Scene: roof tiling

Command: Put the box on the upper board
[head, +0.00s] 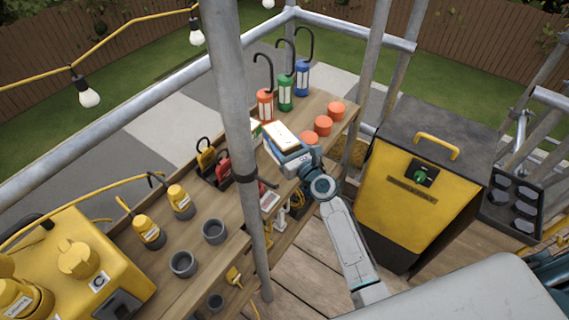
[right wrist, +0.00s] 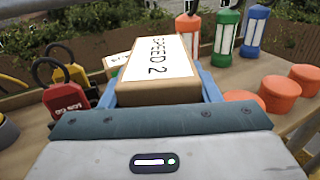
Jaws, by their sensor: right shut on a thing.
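The box (head: 281,136) is a small cardboard carton with a white top label. In the right wrist view the box (right wrist: 155,70) reads "SPEED 2". My right gripper (head: 289,154) is shut on it, with a blue finger on each side. The upper board (head: 206,199) is a long wooden plank with several things on it. The held box is over its right-hand part, near the front edge. I cannot tell whether the box touches the board. My left gripper is not in view.
Another labelled box (right wrist: 117,62) stands just behind the held one. A metal pole (head: 238,110) rises in front of the board. A yellow cabinet (head: 415,195) stands right.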

